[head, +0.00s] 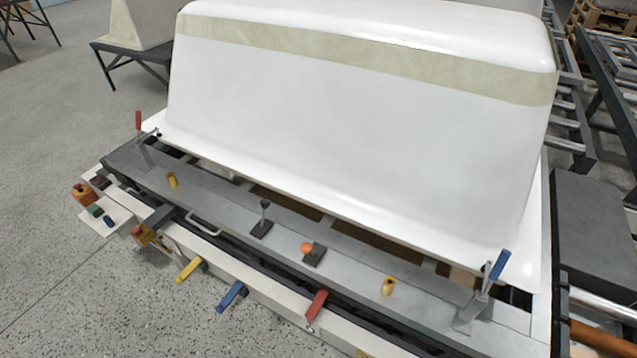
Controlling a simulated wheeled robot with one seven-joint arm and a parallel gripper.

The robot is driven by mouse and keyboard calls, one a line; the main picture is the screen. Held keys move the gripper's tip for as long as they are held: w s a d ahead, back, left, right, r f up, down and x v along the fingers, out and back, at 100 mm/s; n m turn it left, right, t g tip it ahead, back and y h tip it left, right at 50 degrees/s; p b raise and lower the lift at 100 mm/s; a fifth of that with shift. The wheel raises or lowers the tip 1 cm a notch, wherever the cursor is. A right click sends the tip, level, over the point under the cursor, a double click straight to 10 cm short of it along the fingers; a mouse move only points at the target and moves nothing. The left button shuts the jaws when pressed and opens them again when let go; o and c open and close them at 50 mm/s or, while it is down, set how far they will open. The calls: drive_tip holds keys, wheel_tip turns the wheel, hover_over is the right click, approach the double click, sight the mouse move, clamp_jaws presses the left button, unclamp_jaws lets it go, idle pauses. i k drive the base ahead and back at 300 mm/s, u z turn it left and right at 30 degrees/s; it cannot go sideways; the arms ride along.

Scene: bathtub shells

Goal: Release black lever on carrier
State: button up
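The black lever (264,213) stands up from a dark base plate on the grey front rail of the carrier (217,207). It has a small dark knob on a thin stem and looks roughly upright. Nothing touches it in the head view. A white bathtub shell (350,130) lies upside down on the carrier behind it. My gripper is not in view.
An orange-knobbed lever (307,249) stands right of the black lever. A red-handled clamp (139,122) and a blue-handled clamp (498,268) stand at the shell's corners. Yellow, blue (230,296) and red handles jut from the front beam. The speckled floor (90,310) at left is clear.

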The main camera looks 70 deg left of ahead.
sight(265, 204)
drive_tip(key=u, duration=2.65)
drive_tip(key=k, duration=0.65)
drive_tip(key=u, duration=0.15)
drive_tip(key=i, duration=1.4)
drive_tip(key=z, duration=0.35)
